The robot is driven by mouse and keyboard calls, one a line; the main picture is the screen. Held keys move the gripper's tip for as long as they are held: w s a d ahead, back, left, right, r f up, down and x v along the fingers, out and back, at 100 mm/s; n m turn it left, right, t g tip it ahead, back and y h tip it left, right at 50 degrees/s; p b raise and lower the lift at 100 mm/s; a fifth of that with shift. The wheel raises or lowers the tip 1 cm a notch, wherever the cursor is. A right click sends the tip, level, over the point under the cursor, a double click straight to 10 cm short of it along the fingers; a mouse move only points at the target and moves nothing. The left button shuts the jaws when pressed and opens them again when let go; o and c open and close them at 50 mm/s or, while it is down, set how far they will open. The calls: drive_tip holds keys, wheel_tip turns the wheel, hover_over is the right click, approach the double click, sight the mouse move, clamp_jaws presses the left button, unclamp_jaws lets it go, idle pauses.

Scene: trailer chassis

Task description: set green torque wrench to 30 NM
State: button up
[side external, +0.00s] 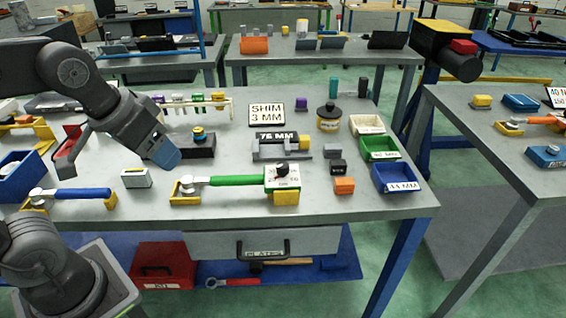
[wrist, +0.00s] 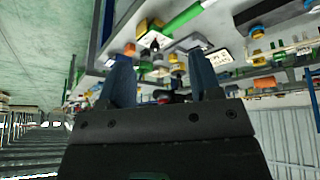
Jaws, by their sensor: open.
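The green torque wrench (side external: 237,180) lies across the front of the near table, its metal head in a yellow holder at the left. At its right end is a pale dial plate (side external: 271,181) with a black knob (side external: 282,170) on top, above a yellow block. The dial's marks are too small to read. My gripper (side external: 166,154) is above the table, left of and higher than the wrench, apart from it. In the wrist view my gripper (wrist: 162,76) has two blue fingers spread apart with nothing held. The green handle (wrist: 185,18) also shows there, upper middle.
A blue-handled wrench (side external: 80,193) lies left of the green one. A small white box (side external: 136,178) stands between them. An orange block (side external: 344,186) and a blue bin (side external: 396,178) are right of the dial. A grey fixture (side external: 280,149) stands behind it.

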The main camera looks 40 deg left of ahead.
drive_tip(key=w+r+n+g, duration=0.2)
drive_tip(key=w+r+n, duration=0.15)
drive_tip(key=w, duration=0.55)
drive_tip(key=n+g+h, duration=0.3)
drive_tip(key=n, duration=0.3)
hover_over(283, 165)
drive_tip(key=s+a, duration=0.4)
wheel_tip(283, 165, down, 3)
drive_tip(key=w+a+f+n+g+h, duration=0.1)
drive_tip(key=w+f+n+g, duration=0.15)
drive_tip(key=w+f, duration=0.3)
drive_tip(key=shift+n+t, duration=0.3)
drive_tip(key=shift+t, duration=0.15)
drive_tip(key=x, duration=1.2)
drive_tip(key=shift+w+d+f, duration=0.1)
drive_tip(key=shift+d+f, duration=0.05)
drive_tip(key=shift+f, duration=0.1)
drive_tip(key=shift+c, duration=0.2)
drive_tip(key=c, duration=0.9)
